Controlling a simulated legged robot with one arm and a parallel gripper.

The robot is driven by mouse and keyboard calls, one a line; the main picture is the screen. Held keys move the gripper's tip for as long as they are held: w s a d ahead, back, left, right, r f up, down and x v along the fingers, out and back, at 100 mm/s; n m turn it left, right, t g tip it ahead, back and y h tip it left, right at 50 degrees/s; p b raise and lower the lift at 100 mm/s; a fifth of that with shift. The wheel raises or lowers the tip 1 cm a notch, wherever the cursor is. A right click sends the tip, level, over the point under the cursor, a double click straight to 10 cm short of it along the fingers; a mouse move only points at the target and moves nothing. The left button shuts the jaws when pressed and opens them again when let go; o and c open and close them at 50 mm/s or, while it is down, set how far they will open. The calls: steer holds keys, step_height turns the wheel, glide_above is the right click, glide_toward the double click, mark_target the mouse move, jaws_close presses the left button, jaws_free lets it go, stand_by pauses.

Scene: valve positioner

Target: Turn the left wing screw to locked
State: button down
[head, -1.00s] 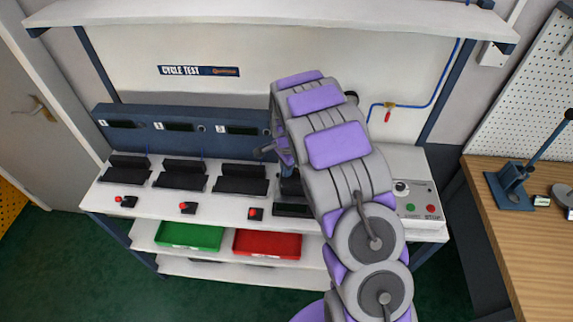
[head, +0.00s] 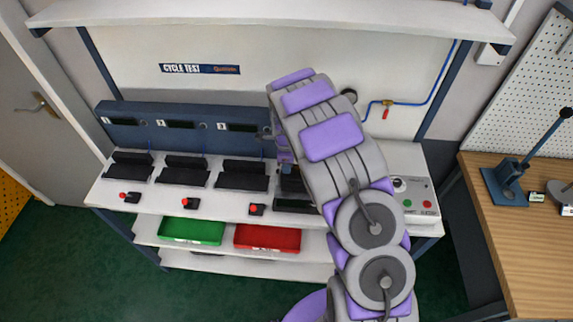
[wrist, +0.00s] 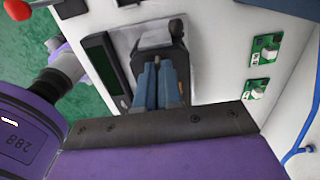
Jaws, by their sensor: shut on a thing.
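My gripper shows in the wrist view as two blue-grey fingers (wrist: 159,75), close together. They point at a dark device (wrist: 158,50) with a light grey end, on the white bench top. The fingers are shut at this device; the small part between them, which I take to be the left wing screw, is hidden by the fingers. I cannot read its angle or any locked mark. In the head view my arm covers the gripper and most of the fourth station, and no wing screw can be made out.
A display panel (wrist: 103,62) lies beside the dark device. Two green boards (wrist: 265,52) with white parts are on the other side. Several black stations (head: 242,176) line the bench. Green (head: 192,231) and red (head: 267,238) trays sit below. A control box (head: 414,195) stands right.

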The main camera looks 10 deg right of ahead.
steer(key=shift+w+r, duration=0.1)
steer(key=shift+w, duration=0.05)
steer(key=c, duration=1.3)
jaws_free()
steer(key=shift+a, duration=0.1)
steer(key=shift+r+p, duration=0.65)
steer(key=shift+r, duration=7.9)
steer(key=s+d+r+n+b, duration=0.2)
steer(key=s+r+n, duration=0.3)
steer(key=s, duration=0.5)
steer(key=s+n+b, duration=0.1)
steer(key=s+n, duration=0.4)
steer(key=s, duration=0.5)
steer(key=s+a+n+g+b, duration=0.1)
steer(key=s+n, duration=0.5)
steer(key=s, duration=0.5)
steer(key=s+a+f+n+b, duration=0.1)
steer(key=s+n, duration=0.4)
steer(key=s, duration=0.6)
steer(key=shift+s+n+g, duration=0.15)
steer(key=shift+n+g, duration=0.15)
steer(key=shift+g, duration=0.1)
